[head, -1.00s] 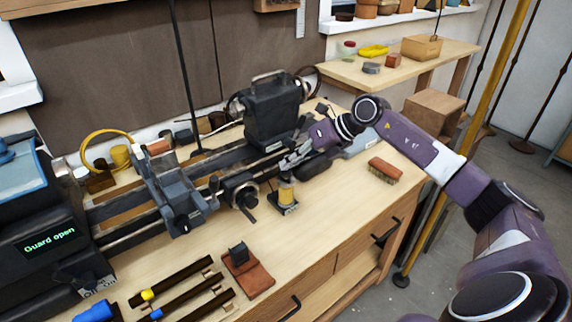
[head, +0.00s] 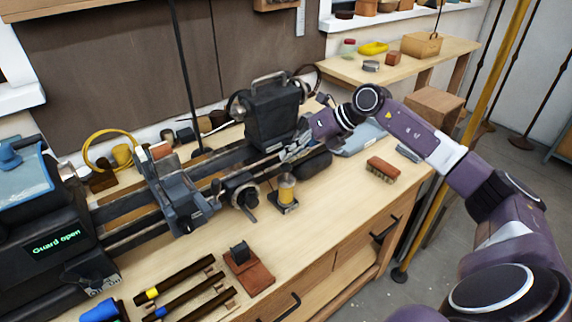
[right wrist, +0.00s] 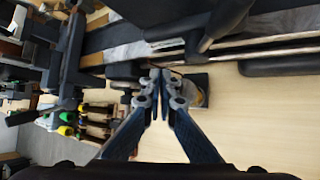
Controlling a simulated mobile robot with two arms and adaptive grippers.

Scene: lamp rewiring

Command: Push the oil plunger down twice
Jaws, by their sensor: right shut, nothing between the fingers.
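The oiler with the plunger is a small amber cup (head: 287,189) on a dark square base, upright on the bench in front of the lathe. It also shows in the right wrist view (right wrist: 197,93), just right of the fingertips and partly hidden by them. My right gripper (head: 287,155) is shut and empty, its fingers pointing down and left, just above and behind the oiler's top. Its fingertips meet in the right wrist view (right wrist: 160,73). A small gap seems to separate them from the oiler. My left gripper is out of view.
The lathe with its handwheel (head: 241,190) stands left of the oiler, and its dark tailstock (head: 273,115) rises behind. A brush (head: 383,169) lies to the right. A brown block (head: 248,272) and several dark bars (head: 180,281) lie in front.

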